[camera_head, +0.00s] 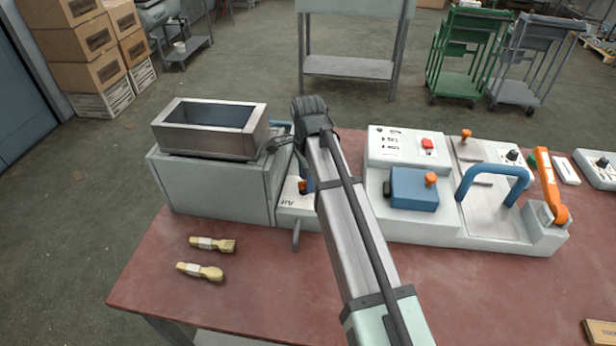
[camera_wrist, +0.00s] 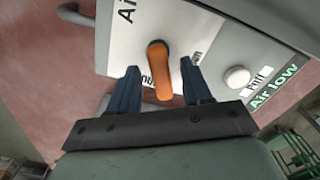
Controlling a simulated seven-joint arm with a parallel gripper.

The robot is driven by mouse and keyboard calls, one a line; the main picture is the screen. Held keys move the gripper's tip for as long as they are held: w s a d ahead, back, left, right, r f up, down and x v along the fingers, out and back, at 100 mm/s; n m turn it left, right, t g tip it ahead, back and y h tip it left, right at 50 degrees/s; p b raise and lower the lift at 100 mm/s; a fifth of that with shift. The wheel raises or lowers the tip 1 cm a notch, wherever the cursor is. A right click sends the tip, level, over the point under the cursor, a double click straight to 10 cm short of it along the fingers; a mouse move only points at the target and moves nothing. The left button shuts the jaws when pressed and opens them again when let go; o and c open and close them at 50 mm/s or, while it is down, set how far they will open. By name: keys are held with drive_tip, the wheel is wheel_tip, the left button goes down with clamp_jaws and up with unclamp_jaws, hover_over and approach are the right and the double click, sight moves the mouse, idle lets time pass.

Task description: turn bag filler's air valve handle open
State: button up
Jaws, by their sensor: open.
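The air valve handle (camera_wrist: 159,70) is a small orange lever on a white label panel of the bag filler, with "Air" lettering beside it. In the wrist view it lies between the two blue fingers of my gripper (camera_wrist: 160,88), which are apart, with a gap on each side of the lever. In the head view the handle (camera_head: 304,187) shows as an orange spot left of my arm, partly hidden by it. The bag filler (camera_head: 212,190) is a grey box with an open metal hopper (camera_head: 250,135) on top. My fingers are mostly hidden behind my arm in the head view.
Right of my arm stands a white machine with a blue block (camera_head: 408,195), a blue curved handle (camera_head: 493,172) and an orange lever (camera_head: 552,187). In the wrist view, "Air low" lettering (camera_wrist: 274,84) shows beside a white knob (camera_wrist: 237,78).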

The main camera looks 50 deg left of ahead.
drive_tip(key=shift+f, duration=0.1)
drive_tip(key=shift+c, duration=0.3)
clamp_jaws()
idle(0.4)
drive_tip(key=n, duration=0.6)
drive_tip(key=shift+a, duration=0.35)
drive_tip(key=n, duration=0.6)
drive_tip(key=shift+s+a, duration=0.1)
drive_tip(key=shift+a, duration=0.15)
drive_tip(key=shift+o, duration=0.3)
unclamp_jaws()
